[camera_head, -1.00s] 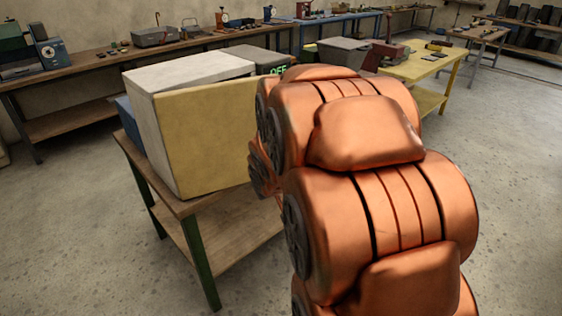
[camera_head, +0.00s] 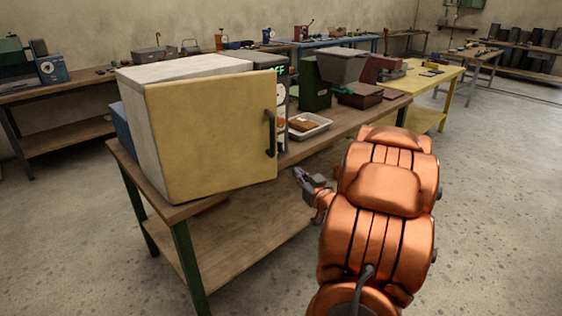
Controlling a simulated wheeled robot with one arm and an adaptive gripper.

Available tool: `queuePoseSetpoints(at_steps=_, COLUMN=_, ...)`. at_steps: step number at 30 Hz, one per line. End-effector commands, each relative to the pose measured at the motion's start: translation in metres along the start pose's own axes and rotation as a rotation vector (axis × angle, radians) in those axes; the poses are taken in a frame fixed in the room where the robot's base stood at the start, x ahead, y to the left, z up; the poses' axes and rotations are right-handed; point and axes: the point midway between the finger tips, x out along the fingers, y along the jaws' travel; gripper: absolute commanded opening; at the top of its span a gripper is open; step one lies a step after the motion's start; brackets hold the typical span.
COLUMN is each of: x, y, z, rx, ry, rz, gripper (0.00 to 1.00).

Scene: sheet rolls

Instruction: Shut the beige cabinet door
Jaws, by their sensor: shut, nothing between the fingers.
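The beige cabinet (camera_head: 132,112) is a box with a pale grey body, standing on the near end of a wooden workbench. Its yellowish-beige door (camera_head: 205,135) faces me and lies close to the front of the body. I cannot tell whether a small gap remains at its right edge. A dark vertical handle (camera_head: 270,133) is on the door's right side. My gripper (camera_head: 301,176) is shut and empty, to the right of and below the handle, by the bench's front edge. It appears apart from the door.
The wooden bench (camera_head: 340,122) carries a white tray (camera_head: 308,126), a dark green box (camera_head: 314,88) and a brown box (camera_head: 359,95) right of the cabinet. A yellow table (camera_head: 425,80) stands behind at right. Concrete floor (camera_head: 490,200) at right is clear.

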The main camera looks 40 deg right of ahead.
Motion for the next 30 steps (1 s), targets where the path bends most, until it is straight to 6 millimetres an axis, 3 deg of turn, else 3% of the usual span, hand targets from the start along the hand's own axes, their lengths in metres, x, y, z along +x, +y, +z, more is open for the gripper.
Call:
queuePoseSetpoints(at_steps=8, x=0.02, y=0.0, z=-0.002, rx=0.003, ry=0.013, rz=-0.005, gripper=0.0)
queuePoseSetpoints(at_steps=21, x=0.091, y=0.0, z=-0.003, rx=0.003, ry=0.011, rz=-0.003, gripper=0.0)
queuePoseSetpoints(at_steps=30, x=0.128, y=0.001, z=-0.003, rx=0.002, ry=0.011, rz=-0.001, gripper=0.0)
